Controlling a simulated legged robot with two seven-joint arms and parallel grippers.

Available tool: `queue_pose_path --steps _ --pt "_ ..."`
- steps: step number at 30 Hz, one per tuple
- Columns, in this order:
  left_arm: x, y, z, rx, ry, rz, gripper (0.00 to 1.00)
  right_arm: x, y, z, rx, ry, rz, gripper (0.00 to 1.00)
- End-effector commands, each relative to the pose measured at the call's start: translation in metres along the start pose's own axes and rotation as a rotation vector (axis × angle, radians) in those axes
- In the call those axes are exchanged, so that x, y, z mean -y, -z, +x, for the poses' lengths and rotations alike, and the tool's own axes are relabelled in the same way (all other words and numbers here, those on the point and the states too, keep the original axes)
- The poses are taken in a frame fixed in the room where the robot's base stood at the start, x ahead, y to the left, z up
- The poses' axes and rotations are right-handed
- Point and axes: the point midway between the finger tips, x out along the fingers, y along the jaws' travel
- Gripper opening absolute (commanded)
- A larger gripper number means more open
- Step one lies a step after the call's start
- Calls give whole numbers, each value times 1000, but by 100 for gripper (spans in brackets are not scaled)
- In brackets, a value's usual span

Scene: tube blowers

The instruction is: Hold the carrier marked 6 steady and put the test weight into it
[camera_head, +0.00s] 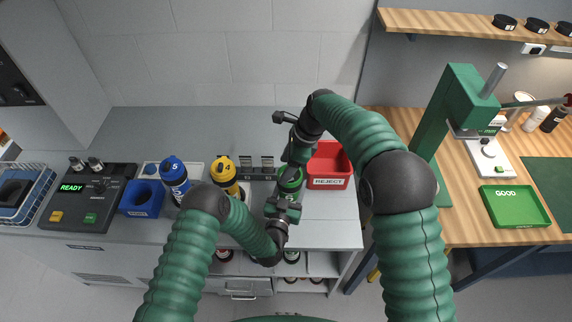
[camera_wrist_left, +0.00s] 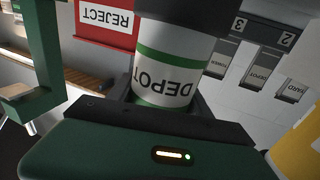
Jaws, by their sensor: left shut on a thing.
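A green carrier (camera_head: 290,180) stands upright near the middle of the bench in the head view. In the left wrist view the carrier (camera_wrist_left: 172,68) shows a dark upper part, a green band and a white label reading DEPOT. No 6 is visible on it. My left gripper (camera_head: 284,206) is shut around its near side; the jaws also show in the left wrist view (camera_wrist_left: 165,104). My right gripper (camera_head: 297,154) points down just above the carrier's top. Its fingers are too small and dark to read. I cannot make out the test weight.
A red REJECT tray (camera_head: 330,167) stands just right of the carrier. Yellow carrier 4 (camera_head: 224,176) and blue carrier 5 (camera_head: 174,178) stand to the left, by a blue box (camera_head: 142,200) and a READY panel (camera_head: 90,197). A green GOOD tray (camera_head: 514,207) lies on the right table.

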Motion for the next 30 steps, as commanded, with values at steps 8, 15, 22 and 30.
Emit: queue_pose_path --steps 8,15,22,30 --pt "0 1 1 -3 1 0 5 0 0 0 -1 -1 0 64" --pt "0 1 0 -3 1 0 5 2 0 -37 0 4 1 64" --pt "0 1 0 -3 1 0 5 2 1 -94 0 2 0 64" --pt "0 1 1 -3 1 0 5 2 1 -119 -1 -1 1 64"
